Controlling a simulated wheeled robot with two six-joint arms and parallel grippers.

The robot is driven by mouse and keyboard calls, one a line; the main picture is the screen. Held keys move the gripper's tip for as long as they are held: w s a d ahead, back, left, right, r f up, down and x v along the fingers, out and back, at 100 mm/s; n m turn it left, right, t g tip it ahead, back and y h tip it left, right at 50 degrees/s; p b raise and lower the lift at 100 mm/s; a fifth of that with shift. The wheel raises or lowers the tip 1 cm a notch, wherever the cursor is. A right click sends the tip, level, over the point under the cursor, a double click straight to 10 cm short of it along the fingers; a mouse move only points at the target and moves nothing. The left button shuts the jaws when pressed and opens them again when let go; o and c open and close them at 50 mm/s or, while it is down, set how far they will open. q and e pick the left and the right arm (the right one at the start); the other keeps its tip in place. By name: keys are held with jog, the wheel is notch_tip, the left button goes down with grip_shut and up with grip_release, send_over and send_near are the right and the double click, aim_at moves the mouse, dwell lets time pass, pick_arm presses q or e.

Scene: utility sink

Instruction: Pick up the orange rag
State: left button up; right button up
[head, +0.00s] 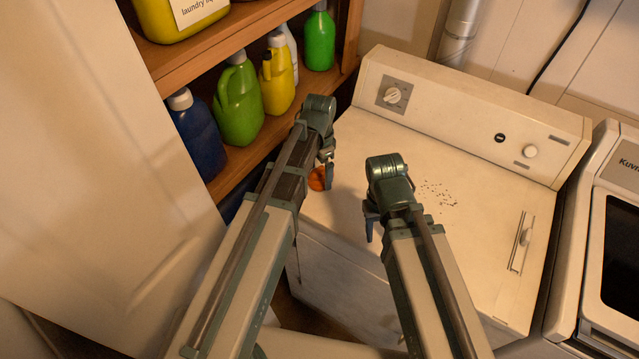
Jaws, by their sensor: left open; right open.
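A small patch of orange, which looks like the orange rag (317,179), shows at the left edge of the washer top (345,205). It is partly covered by my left arm, so its full shape is hidden. My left gripper (327,163) is open just above and beside the orange patch in the picture; I cannot tell whether they touch. My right gripper (370,217) is open, pointing down over the front left part of the washer top, to the right of the orange patch, with nothing seen in it.
A wooden shelf (275,128) at the left holds a blue bottle (197,132), green jugs (238,103) and a yellow jug (277,80). A pale panel (90,150) stands at far left. Another appliance (612,230) is at right. The washer's middle is clear except dark specks.

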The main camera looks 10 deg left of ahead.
pick_arm(q)
jog(key=shift+f+b, duration=0.3)
jog(key=shift+f, duration=0.45)
pick_arm(e)
jog(key=shift+f, duration=0.75)
pick_arm(q)
jog(key=shift+r, duration=0.1)
pick_arm(e)
jog(key=shift+r, duration=0.1)
pick_arm(q)
jog(key=c, duration=1.3)
jog(key=shift+r, duration=0.1)
pick_arm(e)
jog(key=shift+r, duration=0.1)
